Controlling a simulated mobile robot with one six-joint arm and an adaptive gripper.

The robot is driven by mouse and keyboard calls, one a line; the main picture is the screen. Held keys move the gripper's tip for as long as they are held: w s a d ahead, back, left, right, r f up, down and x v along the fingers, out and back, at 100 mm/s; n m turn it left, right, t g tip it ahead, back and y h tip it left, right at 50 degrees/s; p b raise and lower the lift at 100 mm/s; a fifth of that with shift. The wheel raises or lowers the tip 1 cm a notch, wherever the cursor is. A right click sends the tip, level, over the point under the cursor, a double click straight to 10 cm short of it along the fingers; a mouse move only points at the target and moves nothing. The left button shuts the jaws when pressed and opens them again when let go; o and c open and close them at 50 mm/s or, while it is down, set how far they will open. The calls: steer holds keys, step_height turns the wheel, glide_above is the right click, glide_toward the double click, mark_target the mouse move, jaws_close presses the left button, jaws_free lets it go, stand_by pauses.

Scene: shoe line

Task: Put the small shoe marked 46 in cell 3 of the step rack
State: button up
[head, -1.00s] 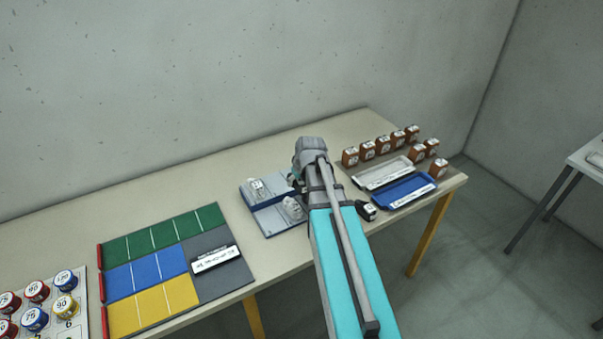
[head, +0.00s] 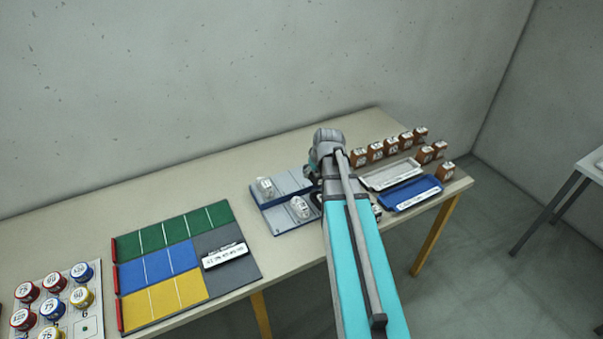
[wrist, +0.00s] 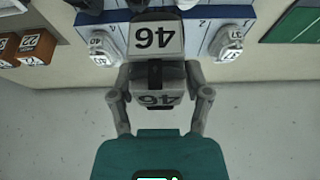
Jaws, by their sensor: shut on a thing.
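The small shoe marked 46 (wrist: 155,38) is grey with a white label; its number reads upside down in the wrist view. My gripper (wrist: 158,76) is shut on it, in front of the step rack (wrist: 203,32). In the head view, my gripper (head: 328,150) is just right of the blue and grey step rack (head: 292,177), and my arm hides the held shoe. Two white shoes sit in the rack: one at the back left (head: 265,187), one at the front (head: 299,207). I cannot tell whether the held shoe touches the rack.
Brown boxes (head: 376,151), a white tray (head: 392,173) and a blue tray (head: 411,193) lie to the right. A coloured board (head: 167,266) and several numbered jars (head: 55,282) lie to the left. A dark labelled object (head: 376,211) is partly behind my arm. The back strip of table is clear.

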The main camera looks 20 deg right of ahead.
steer(key=shift+s+d+r+p, duration=0.25)
steer(key=shift+d+r+p, duration=0.25)
steer(key=shift+r, duration=0.35)
steer(key=b, duration=0.4)
glide_toward(302, 174)
steer(key=b+x, duration=0.1)
steer(key=b, duration=0.3)
steer(key=shift+w+a+f, duration=0.1)
steer(key=shift+w+f, duration=0.1)
steer(key=shift+w, duration=0.05)
steer(key=shift+w+f+b, duration=0.45)
steer(key=shift+b, duration=0.15)
steer(key=shift+w+f+b, duration=0.35)
steer(key=shift+f+b, duration=1.6)
steer(key=shift+b, duration=0.05)
